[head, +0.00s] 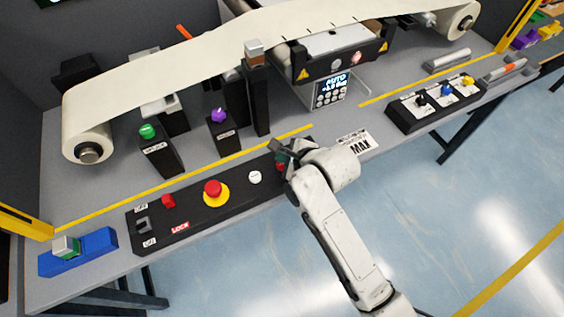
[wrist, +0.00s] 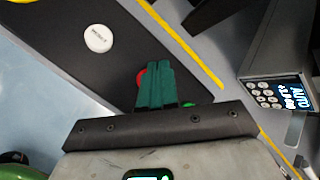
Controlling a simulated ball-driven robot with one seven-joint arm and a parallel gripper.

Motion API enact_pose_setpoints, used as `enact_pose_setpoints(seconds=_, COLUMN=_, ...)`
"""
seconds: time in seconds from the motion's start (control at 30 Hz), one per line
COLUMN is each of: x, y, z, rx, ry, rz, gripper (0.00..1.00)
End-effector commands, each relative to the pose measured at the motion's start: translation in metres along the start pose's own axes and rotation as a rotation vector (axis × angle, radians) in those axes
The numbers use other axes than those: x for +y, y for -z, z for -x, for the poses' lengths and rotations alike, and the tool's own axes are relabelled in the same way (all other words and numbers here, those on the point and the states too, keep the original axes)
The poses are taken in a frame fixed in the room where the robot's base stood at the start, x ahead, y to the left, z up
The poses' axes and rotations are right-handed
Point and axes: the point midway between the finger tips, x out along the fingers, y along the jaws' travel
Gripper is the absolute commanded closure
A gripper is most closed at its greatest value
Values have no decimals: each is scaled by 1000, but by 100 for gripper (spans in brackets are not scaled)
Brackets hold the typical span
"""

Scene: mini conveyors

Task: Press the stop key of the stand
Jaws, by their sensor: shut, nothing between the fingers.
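A long black control panel (head: 190,222) lies along the front of the bench. My gripper (head: 281,158) is over the panel's right end, pointing down. In the wrist view its green fingers (wrist: 157,68) are shut together with nothing between them. A red round key (wrist: 140,76) shows beside the fingers, partly covered by them. Part of a green key (wrist: 188,104) shows at the fingers' other side, near the gripper body. I cannot tell whether the fingers touch either key. Any labels on these two keys are hidden.
A white button (head: 254,177) and a red mushroom button (head: 213,188) on a yellow disc are left on the panel. Black posts with green (head: 148,131) and purple (head: 218,115) knobs stand behind. A keypad display (head: 331,90) is beyond. A three-knob box (head: 437,102) is right.

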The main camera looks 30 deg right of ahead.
Motion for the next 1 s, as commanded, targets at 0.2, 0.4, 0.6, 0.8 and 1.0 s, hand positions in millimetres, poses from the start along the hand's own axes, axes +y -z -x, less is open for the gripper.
enact_pose_setpoints(seconds=0.2, x=2, y=2, z=-3, rx=1, ry=-1, rz=0, gripper=100)
enact_pose_setpoints(seconds=0.4, x=4, y=4, z=-6, rx=0, ry=0, rz=0, gripper=100)
enact_pose_setpoints(seconds=0.6, x=4, y=4, z=-6, rx=0, ry=0, rz=0, gripper=100)
enact_pose_setpoints(seconds=0.8, x=5, y=5, z=-6, rx=0, ry=0, rz=0, gripper=100)
enact_pose_setpoints(seconds=1.0, x=6, y=6, z=-8, rx=0, ry=0, rz=0, gripper=100)
